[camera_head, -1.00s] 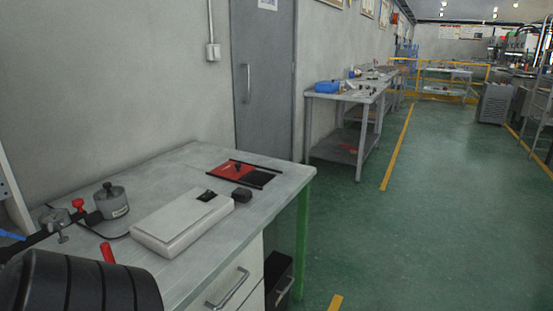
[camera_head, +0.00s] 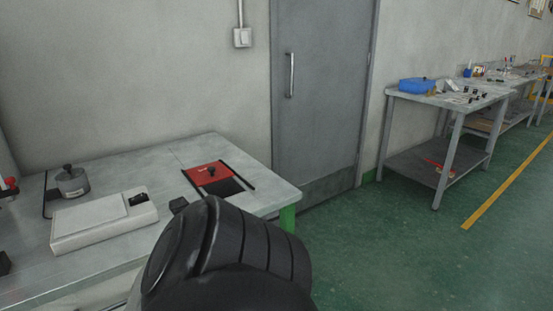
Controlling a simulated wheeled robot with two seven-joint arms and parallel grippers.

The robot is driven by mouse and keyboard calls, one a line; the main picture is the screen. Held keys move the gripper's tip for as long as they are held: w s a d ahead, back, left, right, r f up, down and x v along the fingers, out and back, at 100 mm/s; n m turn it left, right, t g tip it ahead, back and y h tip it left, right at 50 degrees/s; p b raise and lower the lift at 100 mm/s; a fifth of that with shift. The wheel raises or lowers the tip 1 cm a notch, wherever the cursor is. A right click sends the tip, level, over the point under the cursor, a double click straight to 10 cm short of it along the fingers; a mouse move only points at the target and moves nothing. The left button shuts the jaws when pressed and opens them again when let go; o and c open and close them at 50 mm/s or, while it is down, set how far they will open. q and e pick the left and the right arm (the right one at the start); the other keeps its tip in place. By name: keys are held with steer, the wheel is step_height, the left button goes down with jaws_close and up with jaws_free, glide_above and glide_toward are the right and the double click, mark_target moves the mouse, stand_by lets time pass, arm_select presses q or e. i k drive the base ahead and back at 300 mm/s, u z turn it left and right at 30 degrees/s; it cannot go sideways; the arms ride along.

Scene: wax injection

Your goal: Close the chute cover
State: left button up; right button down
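The red chute cover (camera_head: 208,175) is a flat plate with a black knob on top. It lies between two dark rails on the grey table, toward its back right. Beside it, at its near right, is a dark square area (camera_head: 225,188) between the same rails, left uncovered by the red plate. Neither of my grippers shows. A black, rounded link of my arm fills the bottom middle and stands in front of the table's near edge.
On the grey table (camera_head: 140,160), a white box (camera_head: 100,222) and a metal pot with a black knob (camera_head: 71,183) stand at left. A small black block (camera_head: 179,204) sits near the cover. A grey door (camera_head: 322,90) is behind; green floor lies open at right.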

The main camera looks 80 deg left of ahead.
mark_target(204, 175)
steer(key=u, duration=1.95)
